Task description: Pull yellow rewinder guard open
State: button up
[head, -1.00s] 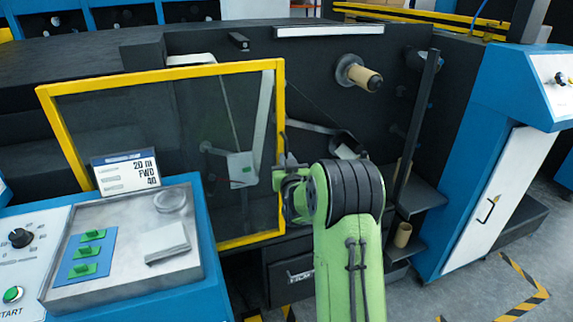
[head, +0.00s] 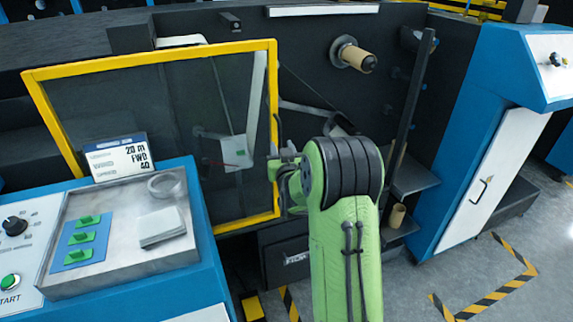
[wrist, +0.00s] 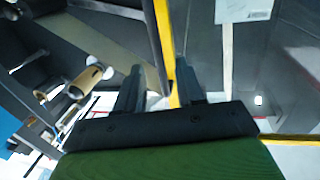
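The yellow rewinder guard (head: 150,58) is a yellow frame around a dark see-through panel, standing across the left of the machine front. It looks closed. A dark upright handle (head: 278,130) shows at its right edge. My gripper (head: 274,168) is at that right edge, partly hidden by my green wrist in the head view. In the wrist view my gripper (wrist: 158,80) has its two dark fingers apart. The guard's yellow edge (wrist: 163,40) runs down between them, nearer the right finger. I cannot tell whether a finger touches it.
A blue control desk (head: 205,245) with a screen (head: 120,155) stands at front left. A spindle with a cardboard core (head: 355,57) sticks out right of the guard. A dark post (head: 410,105) and shelf stand further right, then a blue cabinet (head: 470,150). Striped floor lies front right.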

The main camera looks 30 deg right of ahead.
jog(key=b+v, duration=0.2)
jog(key=v, duration=1)
jog(key=shift+s, duration=0.4)
jog(key=shift+a, duration=0.15)
jog(key=s+a+n+g+y, duration=0.2)
jog(key=s+a+g+y, duration=0.3)
jog(key=a, duration=0.5)
jog(key=s+a+n+g+y, duration=0.1)
jog(key=s+a+g, duration=0.25)
jog(key=s, duration=0.55)
jog(key=s+a+n+g+y, duration=0.15)
jog(key=s+a, duration=0.25)
jog(key=s, duration=0.5)
notch_tip(320, 180, up, 15)
jog(key=p, duration=1.5)
jog(key=shift+s+f+g, duration=0.2)
jog(key=shift+s+g, duration=0.05)
jog(key=shift+g, duration=0.15)
